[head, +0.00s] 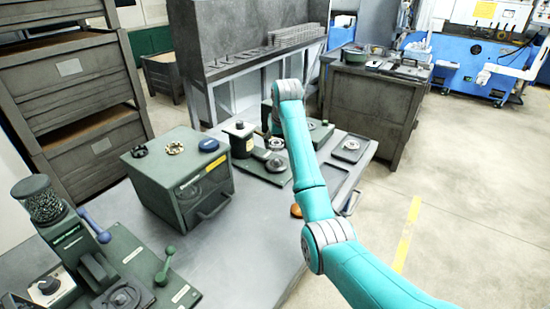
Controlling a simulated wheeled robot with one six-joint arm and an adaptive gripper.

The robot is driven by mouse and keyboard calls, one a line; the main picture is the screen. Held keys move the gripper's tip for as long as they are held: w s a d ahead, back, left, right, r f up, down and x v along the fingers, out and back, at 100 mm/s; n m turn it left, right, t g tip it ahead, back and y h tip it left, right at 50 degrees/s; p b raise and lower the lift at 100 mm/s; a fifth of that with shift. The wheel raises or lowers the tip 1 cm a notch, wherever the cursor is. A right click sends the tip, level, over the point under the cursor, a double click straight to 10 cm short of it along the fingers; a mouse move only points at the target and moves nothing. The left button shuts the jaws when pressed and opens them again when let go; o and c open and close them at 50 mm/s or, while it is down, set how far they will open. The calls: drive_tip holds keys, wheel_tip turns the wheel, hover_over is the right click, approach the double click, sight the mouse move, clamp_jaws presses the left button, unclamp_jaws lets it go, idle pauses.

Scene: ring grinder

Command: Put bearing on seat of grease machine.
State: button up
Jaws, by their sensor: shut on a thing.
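The grease machine, which I take to be the dark green unit with a black-capped canister (240,138), stands at the far end of the table. Its flat base (265,170) carries a round part that looks like the seat (275,164). My teal arm reaches over the table from the lower right and bends down at the wrist. My gripper (274,134) is small and partly hidden by the arm, just above and behind the round part. It is shut on a pale ring, the bearing (276,144). Whether the bearing touches anything below is too small to tell.
A dark green box (180,185) with several small rings on top stands mid-table. A machine with a ball-filled hopper (42,200) is at the left front. A square tray (351,149) lies right of my gripper. The grey table (245,250) is bare at the front.

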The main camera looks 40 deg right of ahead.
sight(277, 160)
drive_tip(key=shift+f, duration=3.35)
drive_tip(key=o, duration=1.4)
drive_tip(key=shift+f, duration=0.15)
drive_tip(key=shift+c, duration=0.2)
drive_tip(key=v, duration=1.2)
